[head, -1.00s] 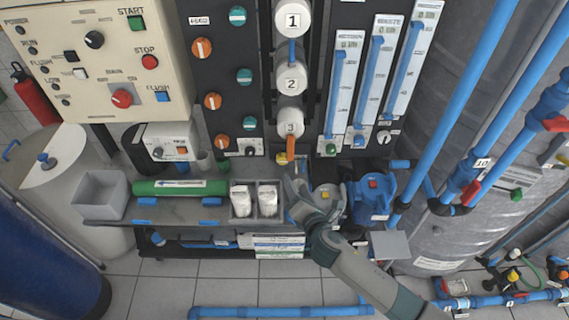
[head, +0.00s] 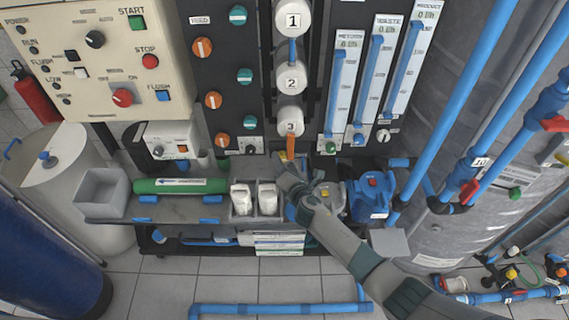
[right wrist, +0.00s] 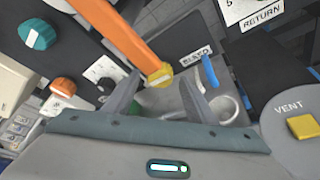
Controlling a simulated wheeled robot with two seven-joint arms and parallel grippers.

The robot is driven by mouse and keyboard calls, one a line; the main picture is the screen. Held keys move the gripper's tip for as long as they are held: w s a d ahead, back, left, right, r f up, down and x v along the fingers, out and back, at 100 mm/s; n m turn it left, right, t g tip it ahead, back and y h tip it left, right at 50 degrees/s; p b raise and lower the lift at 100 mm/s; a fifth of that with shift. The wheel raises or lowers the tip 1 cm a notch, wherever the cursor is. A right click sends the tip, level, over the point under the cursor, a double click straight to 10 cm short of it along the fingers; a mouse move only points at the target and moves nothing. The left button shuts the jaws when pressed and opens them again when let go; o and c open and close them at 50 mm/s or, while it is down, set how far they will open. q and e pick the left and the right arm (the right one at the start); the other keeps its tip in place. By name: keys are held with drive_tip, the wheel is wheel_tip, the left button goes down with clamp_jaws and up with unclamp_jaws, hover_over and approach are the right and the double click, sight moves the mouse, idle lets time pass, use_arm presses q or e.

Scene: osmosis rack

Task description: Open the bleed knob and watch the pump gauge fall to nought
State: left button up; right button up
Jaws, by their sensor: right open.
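In the right wrist view a small yellow knob (right wrist: 160,76) sits at the lower end of an orange pipe (right wrist: 118,35), beside a label reading BLEED (right wrist: 196,57). My right gripper (right wrist: 160,82) is open, with its fingers on either side of the knob in that view; I cannot tell whether they touch it. In the head view the right gripper (head: 283,164) is just below the orange pipe (head: 291,146) and mostly hides the knob. I cannot make out a pump gauge. My left gripper is not in view.
A yellow VENT knob (right wrist: 302,127) is at the right of the wrist view. A blue handle (right wrist: 210,72) is close to the right finger.

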drive_tip(key=shift+w, duration=0.1)
drive_tip(key=c, duration=1)
drive_tip(key=shift+c, duration=0.2)
idle(0.6)
drive_tip(key=o, duration=1)
drive_tip(key=shift+o, duration=0.2)
drive_tip(key=shift+v, duration=0.8)
drive_tip(key=b+v, duration=0.2)
drive_tip(key=v, duration=1.4)
